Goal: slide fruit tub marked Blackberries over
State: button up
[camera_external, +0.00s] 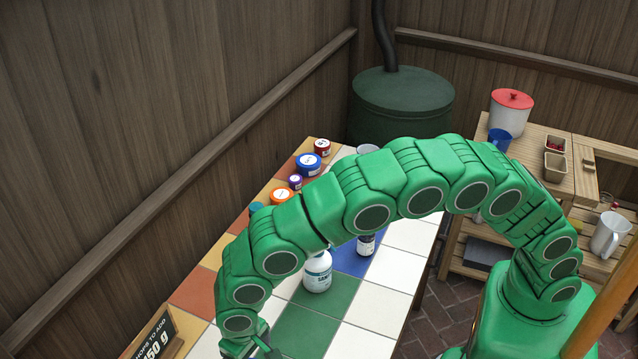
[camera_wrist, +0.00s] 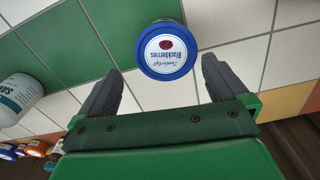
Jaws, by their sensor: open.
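In the external view only part of my gripper (camera_external: 262,347) shows at the bottom edge, and the tub is not visible there.
A white bottle (camera_external: 317,271) stands nearby, also at the wrist view's left (camera_wrist: 17,96). Several coloured-lid jars, including a blue-lidded one (camera_external: 308,163), line the counter's wall side. A black sign (camera_external: 155,338) stands lower left.

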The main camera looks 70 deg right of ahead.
jog(key=shift+a+f, duration=0.25)
jog(key=shift+a, duration=0.15)
jog(key=shift+f, duration=3.9)
jog(key=shift+c, duration=0.3)
jog(key=c, duration=0.8)
jog(key=shift+d, duration=10.05)
jog(key=o, duration=0.9)
jog(key=shift+c, duration=0.2)
